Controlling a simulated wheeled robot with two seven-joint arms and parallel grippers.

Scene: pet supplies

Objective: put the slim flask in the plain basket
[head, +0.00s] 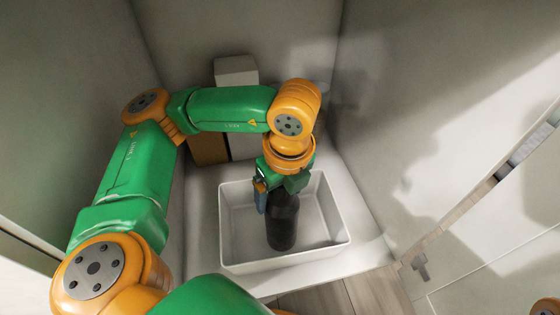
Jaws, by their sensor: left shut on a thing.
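A dark, slim flask (281,230) shows upright in the head view, below my left gripper (279,194). My left gripper is shut on its upper part. The plain white basket (235,262) is a rectangular open bin on a pale surface. The flask appears within the basket's outline, over its inside. I cannot tell whether its base touches the basket floor. My left wrist hides the flask's top and part of the basket's back rim. My right gripper is not in view.
A white box (236,70) and a brown box (208,150) stand behind the basket, partly hidden by my left arm. Walls close in at the left, back and right. A wooden floor (345,295) shows in front.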

